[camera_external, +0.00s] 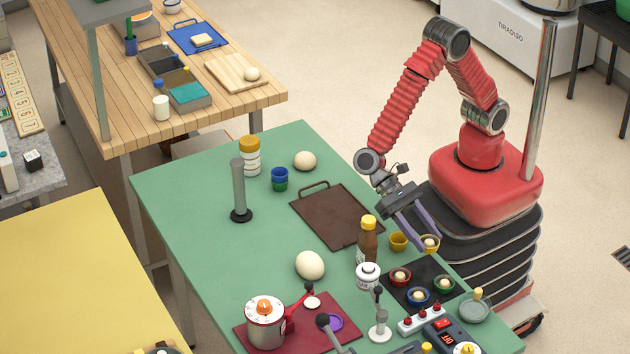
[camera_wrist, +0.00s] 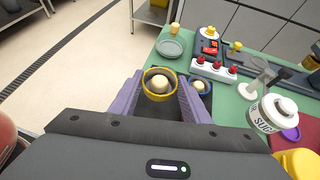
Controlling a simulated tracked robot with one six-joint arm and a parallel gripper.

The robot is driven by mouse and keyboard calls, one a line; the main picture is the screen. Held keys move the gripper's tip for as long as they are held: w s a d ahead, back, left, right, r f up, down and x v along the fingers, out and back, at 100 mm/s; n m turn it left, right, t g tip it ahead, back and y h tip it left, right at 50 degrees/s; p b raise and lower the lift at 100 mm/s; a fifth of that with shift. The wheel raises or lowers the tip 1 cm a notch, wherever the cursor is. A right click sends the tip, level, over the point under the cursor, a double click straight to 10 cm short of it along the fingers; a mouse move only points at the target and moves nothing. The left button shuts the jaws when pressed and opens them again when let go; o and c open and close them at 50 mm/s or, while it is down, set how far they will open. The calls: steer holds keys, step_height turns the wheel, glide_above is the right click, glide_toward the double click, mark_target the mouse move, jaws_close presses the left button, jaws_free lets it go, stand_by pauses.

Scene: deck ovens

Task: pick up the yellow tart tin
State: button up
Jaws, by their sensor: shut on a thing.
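The yellow tart tin (camera_external: 430,250) is round, with a pale ball of dough in it. My gripper (camera_external: 430,239) is shut on it, one purple finger on each side. In the wrist view the tin (camera_wrist: 158,98) sits between the two fingertips, its dough facing up. The tin is at the right edge of the green table, by the far corner of the dark mat. I cannot tell whether it is clear of the surface.
Red (camera_external: 400,283), blue (camera_external: 417,302) and green (camera_external: 444,290) tins with dough stand on the dark mat (camera_external: 408,267). An empty-looking amber cup (camera_external: 398,241) stands close left of my gripper. A brown bottle (camera_external: 367,243) and sugar jar (camera_external: 367,277) stand nearby. A brown tray (camera_external: 335,220) lies flat.

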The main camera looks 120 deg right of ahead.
steer(key=shift+r, duration=1.1)
